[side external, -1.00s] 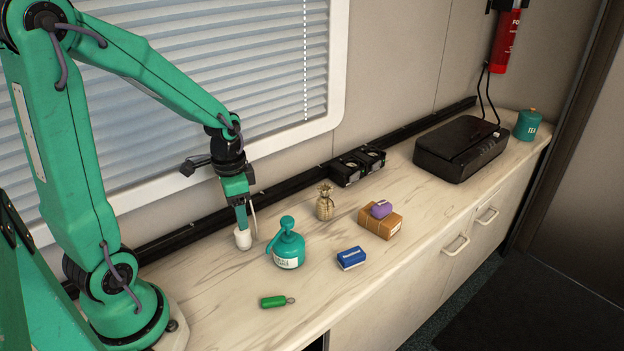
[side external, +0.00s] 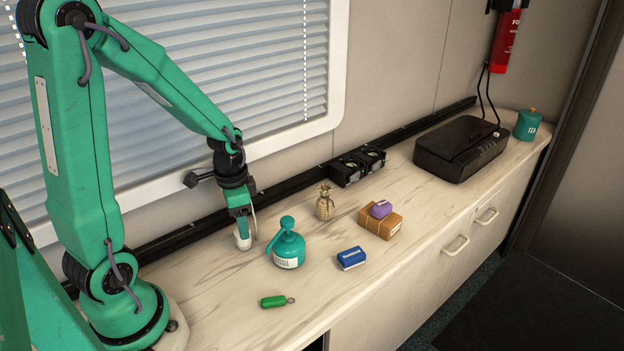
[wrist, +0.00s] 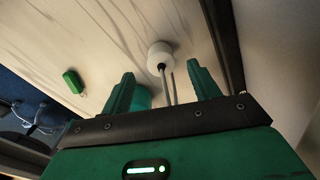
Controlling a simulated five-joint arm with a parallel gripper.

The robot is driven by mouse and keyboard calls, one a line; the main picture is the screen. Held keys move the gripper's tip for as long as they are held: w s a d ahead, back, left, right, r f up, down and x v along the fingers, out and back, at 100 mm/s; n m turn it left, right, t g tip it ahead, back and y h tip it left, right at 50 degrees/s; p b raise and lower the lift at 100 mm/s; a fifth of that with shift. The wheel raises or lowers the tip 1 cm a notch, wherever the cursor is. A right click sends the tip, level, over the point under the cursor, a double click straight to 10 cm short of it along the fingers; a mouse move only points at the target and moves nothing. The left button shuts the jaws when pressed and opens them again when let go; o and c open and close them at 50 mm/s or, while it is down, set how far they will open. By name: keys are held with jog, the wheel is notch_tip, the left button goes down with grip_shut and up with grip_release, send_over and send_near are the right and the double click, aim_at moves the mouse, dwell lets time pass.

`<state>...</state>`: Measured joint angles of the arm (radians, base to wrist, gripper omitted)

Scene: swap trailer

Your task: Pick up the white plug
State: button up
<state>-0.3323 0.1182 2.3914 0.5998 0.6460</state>
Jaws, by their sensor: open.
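The white plug (side external: 243,243) stands on the counter at the left, beside the teal spray bottle. In the wrist view the plug (wrist: 160,53) shows as a round white body with thin grey prongs or a cable rising from it toward me. My gripper (side external: 245,232) is low over the plug and points down, partly hiding it in the side view. In the wrist view my gripper (wrist: 160,72) is open, with one finger to either side of the plug's line. The plug appears just past the fingertips; I cannot tell whether either finger touches it.
The teal spray bottle (side external: 287,249) stands close to the right of the plug. A green tag (side external: 274,301), a blue box (side external: 351,258), a small sack (side external: 325,204) and a brown parcel (side external: 382,225) lie farther off. A black rail (side external: 200,226) runs along the wall behind.

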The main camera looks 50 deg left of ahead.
jog(key=shift+a+f, duration=0.1)
jog(key=shift+f, duration=2.4)
jog(key=shift+w, duration=0.1)
jog(key=c, duration=1.1)
jog(key=shift+o, duration=0.2)
jog(key=shift+r, duration=0.2)
notch_tip(320, 180, up, 18)
jog(key=shift+f, duration=0.15)
